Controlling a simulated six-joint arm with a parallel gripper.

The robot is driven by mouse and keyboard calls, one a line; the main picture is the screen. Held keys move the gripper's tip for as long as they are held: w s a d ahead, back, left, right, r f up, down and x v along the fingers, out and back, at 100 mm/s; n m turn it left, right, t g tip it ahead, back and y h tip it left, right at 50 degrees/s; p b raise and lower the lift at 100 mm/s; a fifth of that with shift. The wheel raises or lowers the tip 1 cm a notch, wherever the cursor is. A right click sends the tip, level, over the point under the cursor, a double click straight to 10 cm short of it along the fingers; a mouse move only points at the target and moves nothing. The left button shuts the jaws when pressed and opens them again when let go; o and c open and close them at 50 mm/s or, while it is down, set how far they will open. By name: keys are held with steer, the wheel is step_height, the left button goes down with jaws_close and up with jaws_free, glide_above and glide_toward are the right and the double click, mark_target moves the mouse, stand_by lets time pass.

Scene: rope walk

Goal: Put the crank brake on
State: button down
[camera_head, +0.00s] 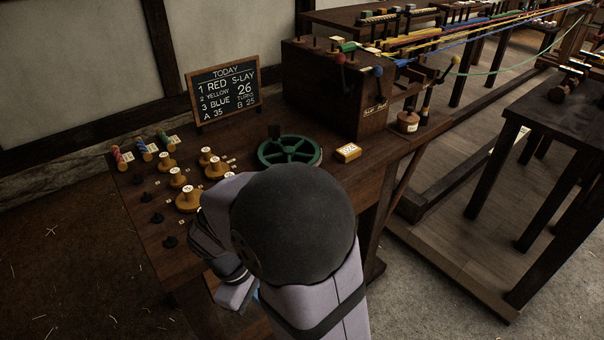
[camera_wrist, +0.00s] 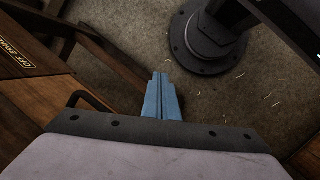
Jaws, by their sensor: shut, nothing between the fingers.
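The wooden crank box (camera_head: 330,88) stands at the back of the bench, with ball-ended crank handles in red, blue and yellow. A small lettered plate (camera_head: 375,108) is on its front. My gripper's light blue fingers (camera_wrist: 160,96) are together and empty, pointing over the floor, apart from the plate. In the head view my arm hides most of the gripper.
A chalkboard (camera_head: 224,91) stands behind. Coloured strands run to the back right. A dark table (camera_head: 560,110) stands right. Floor is open between.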

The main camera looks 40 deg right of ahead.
steer(key=w+d+r+n+h+p, duration=0.2)
steer(key=w+d+r+n+p, duration=0.1)
steer(key=r+p, duration=0.2)
steer(key=w+d+r+n+h+p, duration=0.3)
steer(key=r+p, duration=0.3)
steer(key=r, duration=0.2)
steer(key=w+d+r+n+h+p, duration=0.3)
steer(key=w+r+n+p, duration=0.1)
steer(key=r, duration=0.3)
steer(key=shift+w+r+p, duration=0.2)
steer(key=shift+w+p, duration=0.3)
steer(key=shift+p, duration=0.25)
steer(key=p+x, duration=0.1)
steer(key=x, duration=0.9)
steer(key=d+r+y+p, duration=0.3)
steer(key=d+y+p, duration=0.1)
steer(key=d+p, duration=0.6)
steer(key=shift+y, duration=0.3)
